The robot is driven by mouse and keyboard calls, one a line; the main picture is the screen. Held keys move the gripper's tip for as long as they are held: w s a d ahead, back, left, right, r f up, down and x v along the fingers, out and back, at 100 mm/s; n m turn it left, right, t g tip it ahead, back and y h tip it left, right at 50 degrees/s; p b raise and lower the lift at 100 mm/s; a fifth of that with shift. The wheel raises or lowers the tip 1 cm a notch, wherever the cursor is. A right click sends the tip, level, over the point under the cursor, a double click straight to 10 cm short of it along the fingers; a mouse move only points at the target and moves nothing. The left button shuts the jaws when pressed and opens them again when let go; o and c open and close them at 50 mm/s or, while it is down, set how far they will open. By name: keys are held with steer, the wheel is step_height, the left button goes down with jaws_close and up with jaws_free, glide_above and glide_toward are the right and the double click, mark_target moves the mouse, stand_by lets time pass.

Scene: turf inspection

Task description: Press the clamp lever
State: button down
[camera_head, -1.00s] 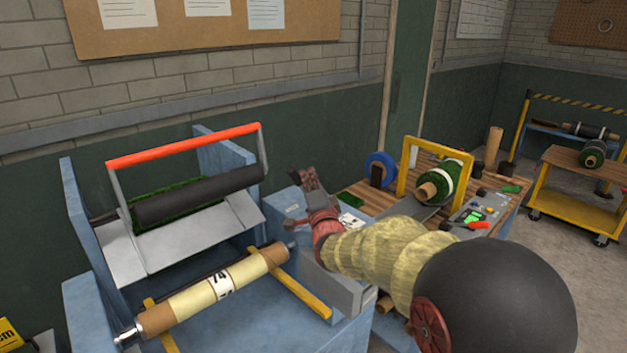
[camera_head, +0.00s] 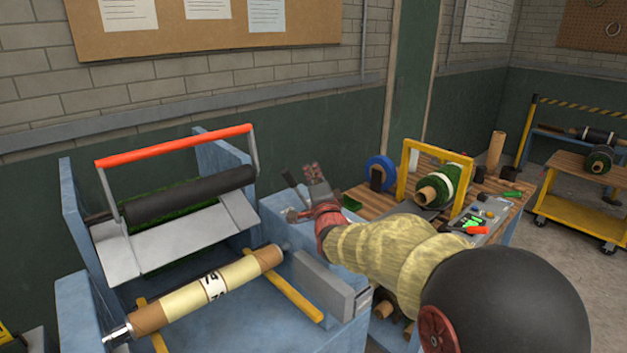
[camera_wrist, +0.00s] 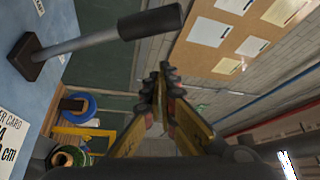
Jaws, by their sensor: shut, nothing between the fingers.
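The clamp lever (camera_wrist: 90,40) is a grey rod with a black grip, rising from a dark square base on a blue surface in the upper left of the wrist view. In the head view its dark grip (camera_head: 291,179) shows just left of my gripper (camera_head: 314,172). My gripper also shows in the wrist view (camera_wrist: 160,76), with its fingertips together and nothing between them. It is beside and apart from the grip in the wrist view.
A blue frame (camera_head: 75,220) with a red-topped handle (camera_head: 175,145) and a pale roll (camera_head: 205,287) fills the left. A wooden bench with a yellow hoop (camera_head: 406,180) and a green roll (camera_head: 452,185) stands right. A printed card (camera_wrist: 10,140) lies near the lever.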

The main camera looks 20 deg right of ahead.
steer(key=p+v, duration=0.2)
steer(key=v, duration=0.8)
steer(key=shift+d+f, duration=0.25)
steer(key=shift+f, duration=0.1)
